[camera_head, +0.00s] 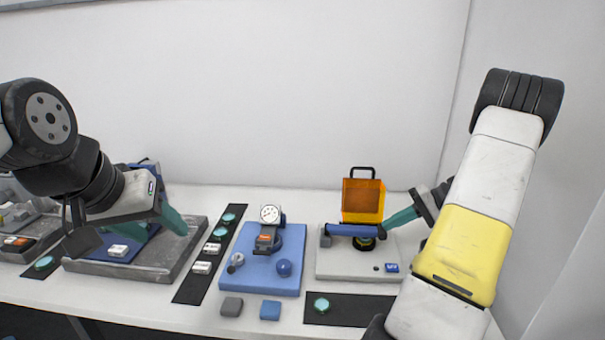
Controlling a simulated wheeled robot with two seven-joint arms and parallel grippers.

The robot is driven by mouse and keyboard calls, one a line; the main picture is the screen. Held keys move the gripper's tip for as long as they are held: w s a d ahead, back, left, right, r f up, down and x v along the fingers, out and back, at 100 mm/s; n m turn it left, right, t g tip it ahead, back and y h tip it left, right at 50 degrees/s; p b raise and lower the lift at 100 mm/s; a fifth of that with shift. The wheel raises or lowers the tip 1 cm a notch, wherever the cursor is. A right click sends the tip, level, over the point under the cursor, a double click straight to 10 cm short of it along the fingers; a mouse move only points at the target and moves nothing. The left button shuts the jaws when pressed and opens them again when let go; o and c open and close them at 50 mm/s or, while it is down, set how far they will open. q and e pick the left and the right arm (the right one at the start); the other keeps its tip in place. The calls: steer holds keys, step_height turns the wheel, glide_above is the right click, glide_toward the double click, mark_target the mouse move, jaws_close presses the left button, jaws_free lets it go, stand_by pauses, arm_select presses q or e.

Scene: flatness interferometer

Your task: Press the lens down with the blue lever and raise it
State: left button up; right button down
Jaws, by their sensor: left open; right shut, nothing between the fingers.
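The blue lever (350,230) lies about level across the light grey base (340,264) of the station at the right. Below its right end is a dark round part with a yellow-green rim (365,243), which seems to hold the lens. The lens itself is mostly hidden. My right gripper (387,225) is shut and empty, its teal fingertips at the lever's right end. I cannot tell whether they touch it. My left gripper (164,226) is open and empty above the grey tray (185,260) at the left.
An orange, see-through box with a black handle (363,197) stands behind the lever. A blue plate with a dial gauge (268,272) is in the middle. Black strips hold several greenish discs and white blocks (212,248). Grey and blue blocks (232,306) lie in front.

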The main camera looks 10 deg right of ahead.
steer(key=shift+f, duration=0.15)
steer(key=s+a+r, duration=0.5)
steer(key=s+a, duration=0.5)
steer(key=s, duration=0.3)
steer(key=s+a+r+n+t+h, duration=0.3)
steer(key=s+a+r+h, duration=0.2)
steer(key=a+r, duration=0.8)
steer(key=r+h, duration=0.1)
steer(key=h, duration=0.2)
steer(key=shift+a+r+n, duration=0.15)
steer(key=shift+a+n, duration=0.25)
steer(key=c, duration=2.2)
jaws_free()
